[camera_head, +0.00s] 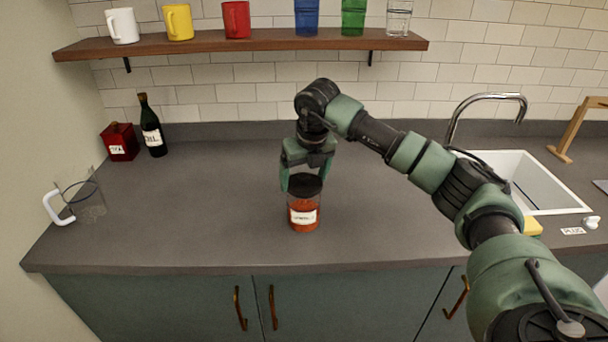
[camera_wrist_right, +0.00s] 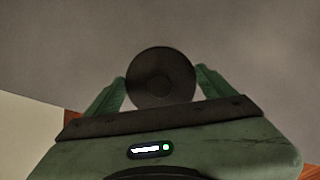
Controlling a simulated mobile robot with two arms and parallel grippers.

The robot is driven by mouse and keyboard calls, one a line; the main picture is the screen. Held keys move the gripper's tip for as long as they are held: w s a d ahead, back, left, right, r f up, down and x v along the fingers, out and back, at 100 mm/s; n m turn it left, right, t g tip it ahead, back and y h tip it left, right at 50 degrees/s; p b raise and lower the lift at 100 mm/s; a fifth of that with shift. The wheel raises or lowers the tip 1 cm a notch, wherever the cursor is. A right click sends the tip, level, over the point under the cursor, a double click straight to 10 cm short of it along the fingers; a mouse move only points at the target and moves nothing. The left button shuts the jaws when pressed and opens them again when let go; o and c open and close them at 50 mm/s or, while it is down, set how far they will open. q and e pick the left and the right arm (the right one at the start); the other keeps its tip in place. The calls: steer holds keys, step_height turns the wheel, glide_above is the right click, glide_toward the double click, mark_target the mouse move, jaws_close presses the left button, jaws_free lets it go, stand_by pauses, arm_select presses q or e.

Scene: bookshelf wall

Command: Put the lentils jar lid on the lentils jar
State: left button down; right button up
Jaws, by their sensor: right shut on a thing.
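The lentils jar (camera_head: 303,216) is a clear glass jar with orange-red contents and a white label. It stands upright on the grey counter. The dark round lid (camera_head: 305,184) is at the top of the jar, and I cannot tell whether it rests on the rim or is just above it. My right gripper (camera_head: 304,178) points down over the jar and is shut on the lid. In the right wrist view the lid (camera_wrist_right: 161,77) sits between the two green fingers (camera_wrist_right: 160,88) and hides the jar. My left gripper is not in view.
A glass pitcher (camera_head: 88,201) with a white handle is at the left. A dark bottle (camera_head: 151,128) and a red box (camera_head: 120,142) stand at the back left. A sink (camera_head: 535,180) is at the right. The counter around the jar is clear.

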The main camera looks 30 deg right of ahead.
mark_target(306, 188)
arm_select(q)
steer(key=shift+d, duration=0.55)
arm_select(e)
steer(key=o, duration=1.2)
steer(key=shift+o, duration=0.2)
steer(key=shift+s+r, duration=0.1)
steer(key=shift+r, duration=0.3)
steer(key=b+v, duration=0.1)
steer(key=v, duration=0.6)
steer(key=shift+b, duration=0.35)
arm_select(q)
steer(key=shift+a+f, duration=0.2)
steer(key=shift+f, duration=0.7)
arm_select(e)
steer(key=shift+a+f, duration=0.1)
